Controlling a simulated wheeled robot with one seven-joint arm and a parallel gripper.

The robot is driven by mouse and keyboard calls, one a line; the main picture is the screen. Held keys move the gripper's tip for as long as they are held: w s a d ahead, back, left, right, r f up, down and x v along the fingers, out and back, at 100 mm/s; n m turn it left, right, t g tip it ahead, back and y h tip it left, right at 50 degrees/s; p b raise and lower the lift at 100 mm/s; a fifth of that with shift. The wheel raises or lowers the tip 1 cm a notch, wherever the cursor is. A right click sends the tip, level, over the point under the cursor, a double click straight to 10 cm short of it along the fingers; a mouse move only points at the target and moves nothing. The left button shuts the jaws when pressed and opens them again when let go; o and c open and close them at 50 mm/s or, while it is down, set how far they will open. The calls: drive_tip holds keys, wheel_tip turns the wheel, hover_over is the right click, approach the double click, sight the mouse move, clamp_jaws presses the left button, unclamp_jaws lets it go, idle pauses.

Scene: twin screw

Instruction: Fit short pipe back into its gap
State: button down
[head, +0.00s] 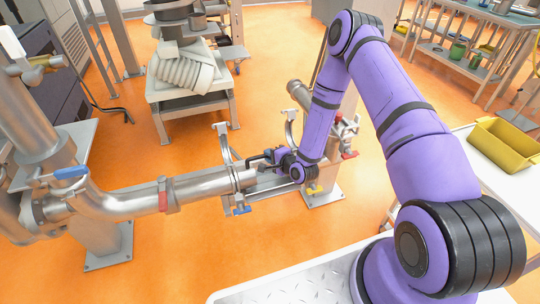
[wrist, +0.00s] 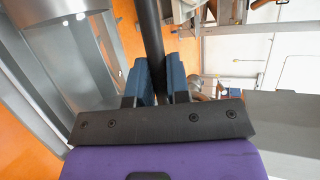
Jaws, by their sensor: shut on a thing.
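A bright steel pipe run (head: 115,204) comes in from the left and extends right past a red-tagged joint (head: 163,195). Its right-hand section (head: 210,186) ends near my gripper (head: 262,160); I cannot tell where the short pipe begins. My gripper is shut on a thin dark bar, which stands between its blue fingers in the wrist view (wrist: 152,38). The bar looks like a handle beside the pipe's end, but the join is hidden. A large steel cylinder (wrist: 75,55) lies left of the fingers. My gripper hides part of the pipe line.
Two curved metal brackets, one left (head: 222,142) and one right (head: 290,128), rise around the work spot. A steel stub (head: 299,94) and a red-handled valve (head: 348,154) stand right. A blue-handled valve (head: 71,173) is left. A yellow bin (head: 506,145) sits on the right-hand table.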

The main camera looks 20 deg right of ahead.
drive_tip(key=shift+f, duration=0.1)
drive_tip(key=c, duration=1)
unclamp_jaws()
drive_tip(key=shift+s, duration=0.15)
drive_tip(key=v, duration=1)
drive_tip(key=shift+s+d, duration=0.15)
drive_tip(key=shift+s, duration=0.1)
